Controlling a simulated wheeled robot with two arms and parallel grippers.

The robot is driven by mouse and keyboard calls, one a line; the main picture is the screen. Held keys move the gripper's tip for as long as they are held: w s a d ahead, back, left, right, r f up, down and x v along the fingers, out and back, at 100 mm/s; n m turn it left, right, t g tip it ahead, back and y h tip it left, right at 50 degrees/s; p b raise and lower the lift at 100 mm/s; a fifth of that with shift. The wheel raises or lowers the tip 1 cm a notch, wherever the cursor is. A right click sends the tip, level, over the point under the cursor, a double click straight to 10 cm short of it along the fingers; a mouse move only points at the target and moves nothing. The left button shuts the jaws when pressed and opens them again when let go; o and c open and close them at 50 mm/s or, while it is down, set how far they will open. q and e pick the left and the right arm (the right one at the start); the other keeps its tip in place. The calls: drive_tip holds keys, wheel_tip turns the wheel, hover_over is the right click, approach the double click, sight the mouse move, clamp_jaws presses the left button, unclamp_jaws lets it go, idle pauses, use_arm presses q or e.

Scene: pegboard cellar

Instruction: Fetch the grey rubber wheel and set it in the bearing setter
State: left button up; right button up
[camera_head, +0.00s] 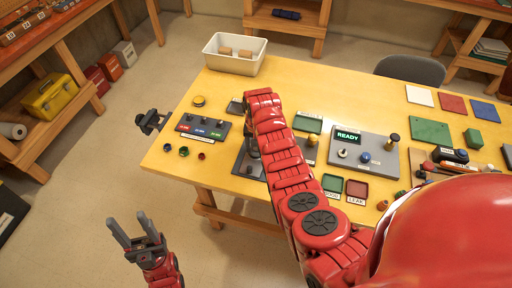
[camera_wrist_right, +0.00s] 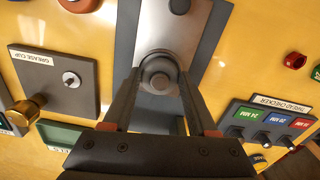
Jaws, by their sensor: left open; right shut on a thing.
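My right gripper (camera_wrist_right: 158,78) is shut on a round grey part, which looks like the grey rubber wheel (camera_wrist_right: 157,75), with one finger on each side. The wheel is over the grey plate of a station (camera_wrist_right: 205,45), likely the bearing setter; I cannot tell whether it touches. A dark rounded piece of the station shows just beyond the wheel. In the head view my right arm hides the wheel and most of the station (camera_head: 243,167). My left gripper (camera_head: 137,236) is open and empty, off the table over the floor at lower left.
The thread checker (camera_head: 203,128) stands left of the station with small coloured cups in front. The grease cup plate (camera_wrist_right: 62,75) is on its other side. A READY station (camera_head: 365,150), small trays and a white bin (camera_head: 235,66) share the table. A dark clamp-like thing (camera_head: 150,122) is at the left edge.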

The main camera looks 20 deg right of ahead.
drive_tip(key=shift+f+b, duration=0.3)
drive_tip(key=o, duration=1.5)
drive_tip(key=shift+o, duration=0.2)
drive_tip(key=shift+r, duration=0.15)
drive_tip(key=shift+r+p, duration=0.55)
drive_tip(key=shift+r, duration=0.3)
drive_tip(key=shift+r+p, duration=0.6)
drive_tip(key=shift+r, duration=1.55)
